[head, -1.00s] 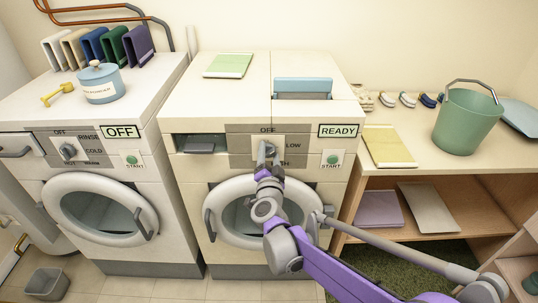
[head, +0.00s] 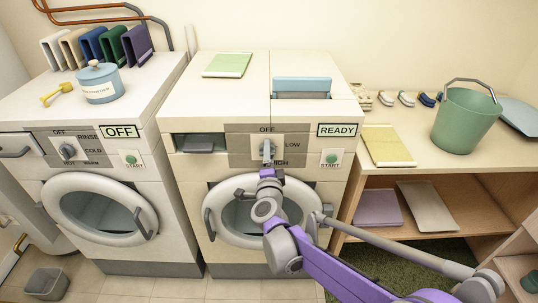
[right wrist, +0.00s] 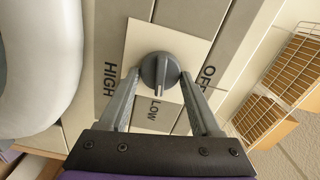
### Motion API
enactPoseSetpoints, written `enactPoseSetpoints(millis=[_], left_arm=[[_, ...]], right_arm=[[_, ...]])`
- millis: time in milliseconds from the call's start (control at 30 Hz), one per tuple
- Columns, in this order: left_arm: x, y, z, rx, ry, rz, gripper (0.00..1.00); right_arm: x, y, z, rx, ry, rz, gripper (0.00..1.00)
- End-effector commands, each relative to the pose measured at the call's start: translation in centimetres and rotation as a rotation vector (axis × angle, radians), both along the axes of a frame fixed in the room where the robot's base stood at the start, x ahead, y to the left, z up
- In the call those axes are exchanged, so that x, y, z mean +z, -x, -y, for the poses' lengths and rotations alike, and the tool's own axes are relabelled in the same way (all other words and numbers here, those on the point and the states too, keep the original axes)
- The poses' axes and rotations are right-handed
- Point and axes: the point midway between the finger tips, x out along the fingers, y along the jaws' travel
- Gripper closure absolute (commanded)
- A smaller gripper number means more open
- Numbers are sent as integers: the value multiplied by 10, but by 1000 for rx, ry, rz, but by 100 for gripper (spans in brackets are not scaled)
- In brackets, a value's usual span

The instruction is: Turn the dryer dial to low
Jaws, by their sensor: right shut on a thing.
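The dryer (head: 190,210) is the right-hand machine, with a READY display. Its grey dial (right wrist: 160,66) sits on a light plate marked OFF, LOW and HIGH. In the right wrist view the dial's raised ridge lies in line with LOW (right wrist: 155,110), its lower end towards that word. My right gripper (right wrist: 161,78) has one finger on each side of the dial and is shut on it. In the head view my right gripper (head: 267,158) reaches the dial from below and partly hides it and the HIGH label. My left gripper is not in view.
A green START button (head: 332,159) is right of the dial. The dryer's round door (head: 222,191) is below, behind my right arm. A washer (head: 120,160) showing OFF stands to the left. A shelf unit with a green bucket (head: 466,122) stands to the right.

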Motion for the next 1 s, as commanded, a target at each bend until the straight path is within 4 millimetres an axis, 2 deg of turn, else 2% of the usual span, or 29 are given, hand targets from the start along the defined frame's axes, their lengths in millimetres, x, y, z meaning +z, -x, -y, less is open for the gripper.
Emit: enactPoseSetpoints(millis=[367,400,533,833,1000], left_arm=[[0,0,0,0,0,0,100],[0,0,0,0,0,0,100],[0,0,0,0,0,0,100],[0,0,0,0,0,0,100],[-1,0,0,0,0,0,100]], right_arm=[[-1,0,0,1,-3,0,91],[-1,0,0,1,-2,0,28],[0,0,0,0,-2,0,7],[0,1,0,0,-1,0,7],[0,19,0,1,-2,0,7]])
